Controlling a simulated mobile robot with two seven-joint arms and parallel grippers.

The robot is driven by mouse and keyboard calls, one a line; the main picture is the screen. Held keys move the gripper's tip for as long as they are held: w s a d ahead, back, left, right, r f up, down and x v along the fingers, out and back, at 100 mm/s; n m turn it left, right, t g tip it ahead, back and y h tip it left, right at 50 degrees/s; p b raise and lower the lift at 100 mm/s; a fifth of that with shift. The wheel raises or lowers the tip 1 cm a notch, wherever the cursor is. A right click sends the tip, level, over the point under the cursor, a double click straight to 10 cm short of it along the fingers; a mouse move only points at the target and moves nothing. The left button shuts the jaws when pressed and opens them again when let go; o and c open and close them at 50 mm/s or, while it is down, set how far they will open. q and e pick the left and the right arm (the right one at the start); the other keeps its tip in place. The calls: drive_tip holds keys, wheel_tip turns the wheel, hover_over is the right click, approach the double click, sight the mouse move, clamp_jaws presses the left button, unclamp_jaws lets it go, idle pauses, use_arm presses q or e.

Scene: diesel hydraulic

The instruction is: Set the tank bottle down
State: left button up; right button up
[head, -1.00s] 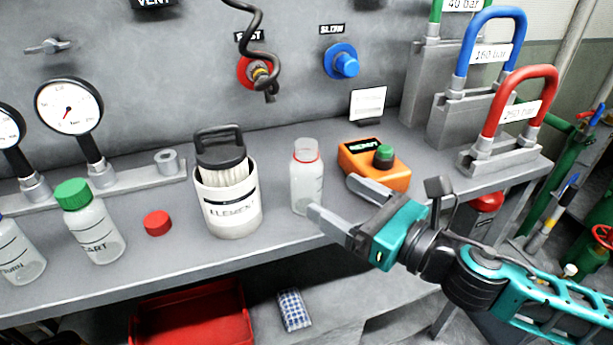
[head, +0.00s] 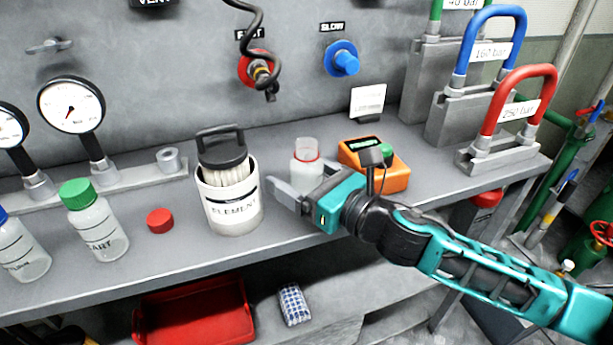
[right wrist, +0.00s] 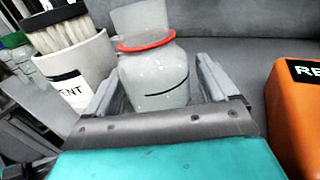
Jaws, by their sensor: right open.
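The tank bottle is probably the clear, uncapped bottle with a red neck ring (head: 306,168); its label is not readable. It stands upright on the grey bench, its lower part hidden by my right gripper (head: 302,188). In the right wrist view the bottle (right wrist: 157,82) is between the two fingers of my right gripper (right wrist: 155,85), which is open. I see a finger on each side of the bottle; whether either touches it I cannot tell. My left gripper is not in view.
A white ELEMENT pot (head: 233,213) stands close left of the bottle, and an orange device (head: 395,178) close right. A red cap (head: 159,221) and green-capped bottle (head: 95,222) are further left. A dark coiled hose (head: 258,45) hangs above. The bench's front edge is near.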

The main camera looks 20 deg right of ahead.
drive_tip(key=shift+w+a, duration=0.2)
drive_tip(key=shift+w, duration=0.1)
